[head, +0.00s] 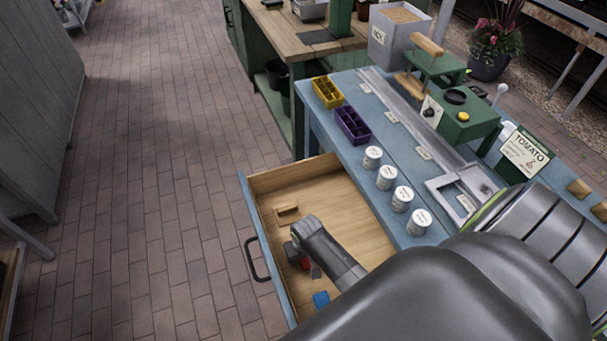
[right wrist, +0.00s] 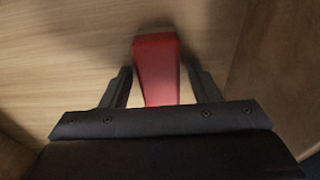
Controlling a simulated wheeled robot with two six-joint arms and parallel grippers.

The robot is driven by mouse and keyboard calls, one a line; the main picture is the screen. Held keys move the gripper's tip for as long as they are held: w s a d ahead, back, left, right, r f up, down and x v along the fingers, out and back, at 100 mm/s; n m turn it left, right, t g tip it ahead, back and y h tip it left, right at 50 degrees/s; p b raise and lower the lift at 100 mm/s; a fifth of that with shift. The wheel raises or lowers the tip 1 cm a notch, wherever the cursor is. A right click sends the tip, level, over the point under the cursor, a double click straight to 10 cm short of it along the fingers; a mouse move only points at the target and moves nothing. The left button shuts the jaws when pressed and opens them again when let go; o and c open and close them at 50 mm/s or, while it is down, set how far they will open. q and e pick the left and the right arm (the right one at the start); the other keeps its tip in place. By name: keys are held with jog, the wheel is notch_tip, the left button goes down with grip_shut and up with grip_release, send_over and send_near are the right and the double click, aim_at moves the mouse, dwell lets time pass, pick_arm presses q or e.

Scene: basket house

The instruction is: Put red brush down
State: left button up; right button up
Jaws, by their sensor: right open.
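The red brush (right wrist: 157,62) lies on the wooden floor of an open drawer (head: 345,205). In the right wrist view it sits between the two fingers of my right gripper (right wrist: 158,76), with a visible gap on each side. The gripper is open around it. In the head view my right gripper (head: 303,258) is down inside the drawer, and only a bit of red (head: 315,271) shows beside it. The rest of the brush is hidden by the gripper and wrist. My left gripper is not in view.
A wooden brush or block (head: 287,212) and a blue item (head: 321,299) also lie in the drawer. The blue bench (head: 390,150) above holds several white pots, a purple tray (head: 352,125), a yellow tray (head: 327,92) and a green machine (head: 462,118). Brick floor left of the drawer is clear.

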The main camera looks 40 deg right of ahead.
aim_at(305, 260)
notch_tip(305, 260, up, 12)
jog(key=s+p, duration=0.1)
jog(key=shift+s+a, duration=0.25)
jog(key=shift+s, duration=0.1)
dwell(0.6)
